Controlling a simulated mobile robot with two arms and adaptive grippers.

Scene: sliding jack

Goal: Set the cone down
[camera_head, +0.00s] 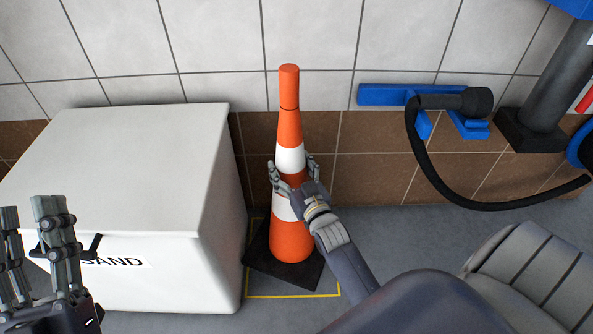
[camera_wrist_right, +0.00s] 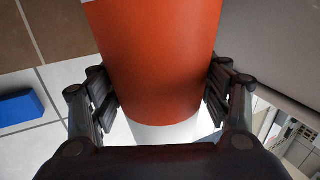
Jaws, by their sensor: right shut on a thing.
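The orange and white cone (camera_head: 290,243) is upright on its black square base (camera_head: 285,270), right of the sand bin. My right gripper (camera_head: 291,168) is shut around its middle from the front. In the right wrist view, the cone (camera_wrist_right: 158,60) fills the space between the fingers of the gripper (camera_wrist_right: 160,95). The base is turned relative to a yellow floor outline (camera_head: 295,296) and covers part of its left side. I cannot tell if the base touches the floor. My left gripper (camera_head: 30,215) is open and empty at the lower left.
The white bin (camera_head: 130,150) marked SAND stands close left of the cone. A tiled wall (camera_head: 215,40) is behind. A blue wall bracket (camera_head: 385,97) holds a nozzle with a black hose (camera_head: 440,185) at the right. Grey floor (camera_head: 400,240) is clear right of the cone.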

